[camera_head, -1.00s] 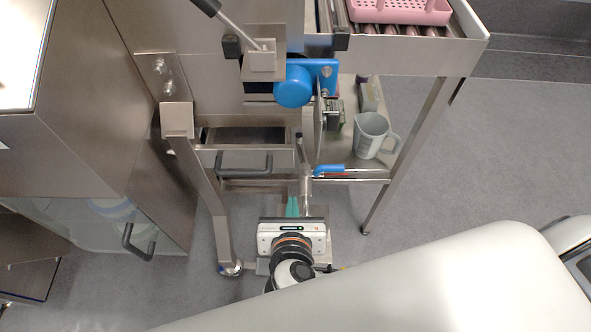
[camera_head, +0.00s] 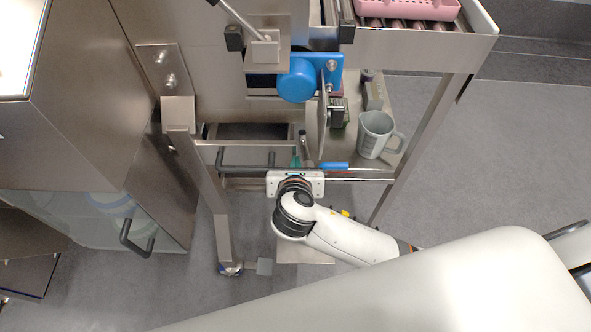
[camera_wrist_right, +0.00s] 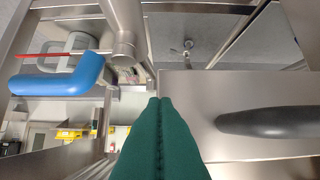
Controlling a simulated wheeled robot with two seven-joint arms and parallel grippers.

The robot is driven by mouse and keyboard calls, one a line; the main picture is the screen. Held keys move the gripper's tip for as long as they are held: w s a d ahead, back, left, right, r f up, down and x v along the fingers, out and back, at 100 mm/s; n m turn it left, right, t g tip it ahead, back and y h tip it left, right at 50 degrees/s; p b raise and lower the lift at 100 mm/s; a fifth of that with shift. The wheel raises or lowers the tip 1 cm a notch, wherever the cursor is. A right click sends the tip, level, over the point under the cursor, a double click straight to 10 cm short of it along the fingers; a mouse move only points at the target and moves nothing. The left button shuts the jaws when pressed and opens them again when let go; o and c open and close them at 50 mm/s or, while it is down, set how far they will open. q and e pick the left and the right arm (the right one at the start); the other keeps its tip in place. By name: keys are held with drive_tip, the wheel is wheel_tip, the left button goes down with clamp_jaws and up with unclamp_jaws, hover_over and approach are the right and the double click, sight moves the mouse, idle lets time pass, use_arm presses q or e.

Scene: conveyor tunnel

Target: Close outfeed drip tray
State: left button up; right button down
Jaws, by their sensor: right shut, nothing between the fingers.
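The outfeed drip tray (camera_head: 285,156) is a steel drawer with a dark bar handle (camera_head: 245,165), low under the machine. A dark gap shows above its front, so it stands partly out. In the right wrist view, its steel front (camera_wrist_right: 225,92) and handle (camera_wrist_right: 275,121) lie on the right. My right gripper (camera_head: 296,160) is at the right end of the tray front. Its green fingers (camera_wrist_right: 160,102) are shut and empty, with tips close to the panel's left edge; I cannot tell whether they touch. My left gripper is not in view.
A blue-handled valve (camera_head: 333,167) sits just right of the gripper, also large in the wrist view (camera_wrist_right: 62,80). A grey jug (camera_head: 375,133) stands on the shelf at right. A frame leg (camera_head: 216,205) stands left. The floor at right is clear.

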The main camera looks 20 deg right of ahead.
sight(296, 152)
drive_tip(key=w+p, duration=0.1)
drive_tip(key=w, duration=0.1)
drive_tip(key=w+d+p, duration=0.1)
drive_tip(key=shift+w+r+p, duration=0.1)
drive_tip(key=shift+r+p, duration=0.15)
drive_tip(key=shift+p, duration=0.05)
drive_tip(key=shift+w+d+f, duration=0.1)
drive_tip(key=shift+w+d, duration=0.05)
drive_tip(key=shift+w, duration=0.2)
